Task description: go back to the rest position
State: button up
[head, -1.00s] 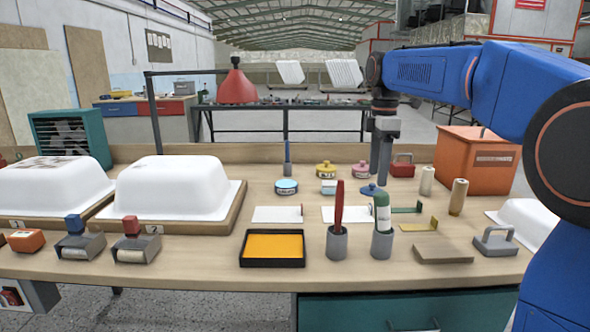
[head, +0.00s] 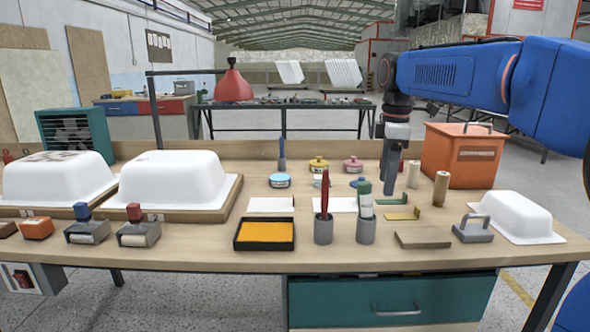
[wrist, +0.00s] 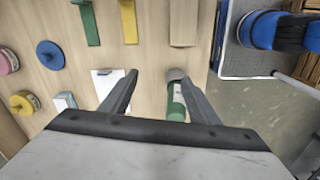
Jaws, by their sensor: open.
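My gripper (head: 391,192) hangs pointing down over the right half of the workbench (head: 200,256), with nothing between its fingers. In the wrist view its two fingers (wrist: 155,88) stand well apart, with bare wood between them. A green bottle (wrist: 176,108) in a grey cup (head: 366,231) lies below the right finger in that view. A white card (wrist: 104,80) is partly hidden by the left finger. A blue knobbed lid (head: 357,183) sits left of my gripper in the head view.
White tub shells (head: 172,180) stand at left. An orange box (head: 462,155) and small white shell (head: 518,215) stand at right. A red tool (head: 324,190) stands upright in a cup beside a yellow-filled tray (head: 264,233). Floor shows in front of the bench.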

jog(key=s+d+f+m+t, duration=0.2)
jog(key=s+f+m, duration=0.6)
jog(key=s, duration=0.7)
jog(key=s+d+f+m+t, duration=0.2)
jog(key=s+f+m, duration=0.6)
jog(key=s+f, duration=0.4)
jog(key=s+d, duration=0.1)
jog(key=s, duration=0.3)
jog(key=shift+d+f, duration=0.3)
jog(key=shift+d, duration=0.05)
jog(key=shift+o, duration=0.6)
jog(key=shift+a, duration=0.1)
